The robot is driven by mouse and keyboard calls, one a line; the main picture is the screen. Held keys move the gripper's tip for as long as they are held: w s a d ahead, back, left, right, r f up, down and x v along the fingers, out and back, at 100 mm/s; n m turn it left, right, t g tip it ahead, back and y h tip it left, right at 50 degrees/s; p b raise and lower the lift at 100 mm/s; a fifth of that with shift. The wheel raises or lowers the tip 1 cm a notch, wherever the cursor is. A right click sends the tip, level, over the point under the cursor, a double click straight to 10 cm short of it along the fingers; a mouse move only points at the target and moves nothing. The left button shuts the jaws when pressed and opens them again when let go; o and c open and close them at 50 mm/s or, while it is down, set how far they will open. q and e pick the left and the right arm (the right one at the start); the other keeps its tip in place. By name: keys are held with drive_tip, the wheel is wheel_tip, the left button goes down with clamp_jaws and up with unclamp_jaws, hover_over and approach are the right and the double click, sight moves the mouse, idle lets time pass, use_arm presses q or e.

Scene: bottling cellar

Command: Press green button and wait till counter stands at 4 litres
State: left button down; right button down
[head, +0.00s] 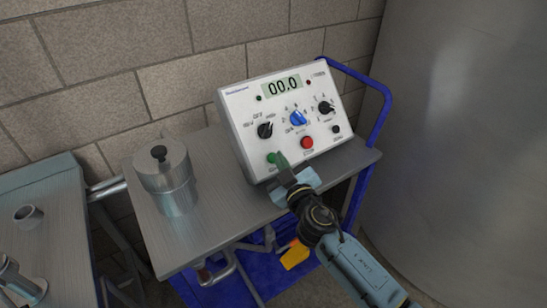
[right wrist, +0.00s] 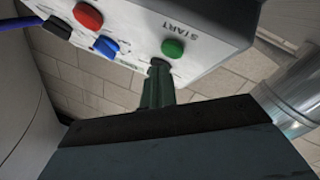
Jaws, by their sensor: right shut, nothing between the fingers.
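The white control box (head: 282,115) stands on a grey cart top, its display (head: 283,87) reading 00.0. Its green button (head: 272,158) is at the lower left of the panel. In the right wrist view the green button (right wrist: 173,48) shows whole beside the word START. My right gripper (head: 283,163) is shut and empty, its fingertips just right of the green button in the head view. In the right wrist view the fingers (right wrist: 158,85) point at the panel near the button, apart from it in the picture. Contact with the panel cannot be told. My left gripper is not in view.
A red button (head: 307,142) is right of the green one, below a blue knob (head: 298,118) and black knobs. A lidded metal canister (head: 165,177) stands left of the box. A large grey tank (head: 460,130) fills the right side. The blue cart rail (head: 380,115) runs beside the box.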

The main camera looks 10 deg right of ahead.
idle(0.8)
drive_tip(key=shift+w+a+f+b, duration=0.1)
drive_tip(key=shift+w+f+b, duration=0.2)
drive_tip(key=shift+b, duration=0.15)
drive_tip(key=shift+w+a+f+b, duration=0.1)
drive_tip(key=shift+w+f+b, duration=0.25)
drive_tip(key=shift+b, duration=0.15)
idle(0.6)
idle(0.3)
drive_tip(key=shift+s+d+r+p, duration=0.2)
drive_tip(key=shift+s+r+p, duration=0.45)
drive_tip(key=shift+p, duration=0.05)
drive_tip(key=s+r+p, duration=0.1)
drive_tip(key=s+d+r+p, duration=0.1)
drive_tip(key=s+r+p, duration=0.1)
drive_tip(key=shift+s+d+r+p, duration=0.15)
drive_tip(key=shift+s+r+p, duration=0.05)
drive_tip(key=shift+s+p, duration=0.1)
